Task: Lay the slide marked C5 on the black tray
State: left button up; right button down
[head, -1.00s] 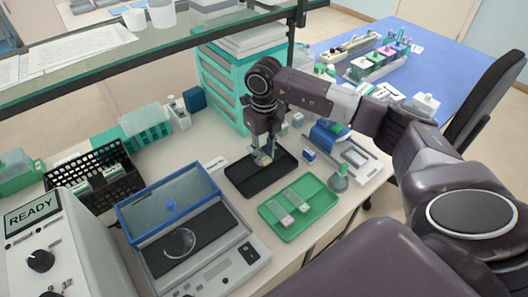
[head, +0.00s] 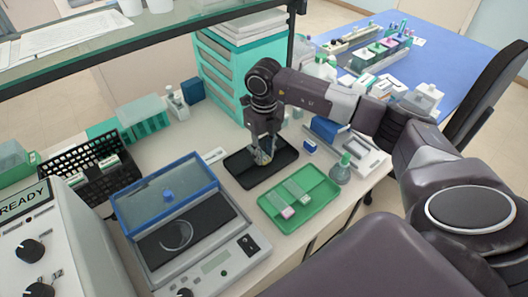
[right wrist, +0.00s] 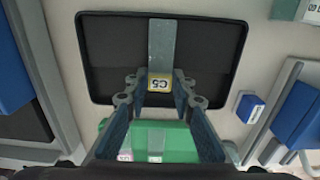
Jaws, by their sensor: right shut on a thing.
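The slide marked C5 (right wrist: 161,45) is a clear glass strip with a yellow label reading C5. My right gripper (right wrist: 160,88) is shut on its label end, one finger on each side. In the right wrist view the glass lies across the middle of the black tray (right wrist: 107,70). In the head view my right gripper (head: 262,159) is over the black tray (head: 246,179), pointing down. I cannot tell whether the slide touches the tray floor. My left gripper is not in view.
A green tray (head: 318,207) with slides (head: 298,190) lies in front of the black tray. A balance with a blue-framed lid (head: 165,190) stands to the left. A small blue box (head: 310,146) and a green-capped bottle (head: 341,170) stand to the right.

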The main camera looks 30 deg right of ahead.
jog(key=shift+f, duration=0.25)
dwell(0.4)
jog(key=c, duration=1.6)
grip_release()
jog(key=shift+r, duration=0.1)
notch_tip(320, 180, up, 12)
jog(key=shift+f, duration=0.1)
